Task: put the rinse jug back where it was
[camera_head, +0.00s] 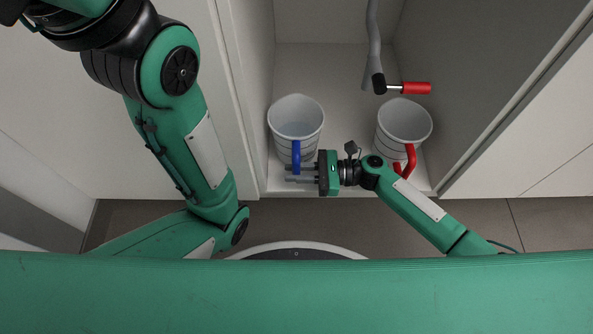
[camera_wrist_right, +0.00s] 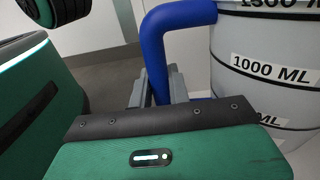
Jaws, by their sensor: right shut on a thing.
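A white jug with a blue handle (camera_head: 296,118) stands upright at the left of an open cabinet bay. Its handle faces the front. A similar jug with a red handle (camera_head: 405,120) stands to its right, under a tap. The pictures do not show which one is the rinse jug. My right gripper (camera_head: 290,173) is shut on the blue handle (camera_head: 296,156). In the right wrist view the blue handle (camera_wrist_right: 156,55) passes between the fingers, beside the jug's wall (camera_wrist_right: 265,75) with its "1000 ML" label. My left gripper is out of view.
A grey pipe with a red-levered tap (camera_head: 416,88) hangs above the right jug. The bay's side walls (camera_head: 257,90) stand close to the left and right. The bay floor (camera_head: 330,85) is clear behind and between the jugs.

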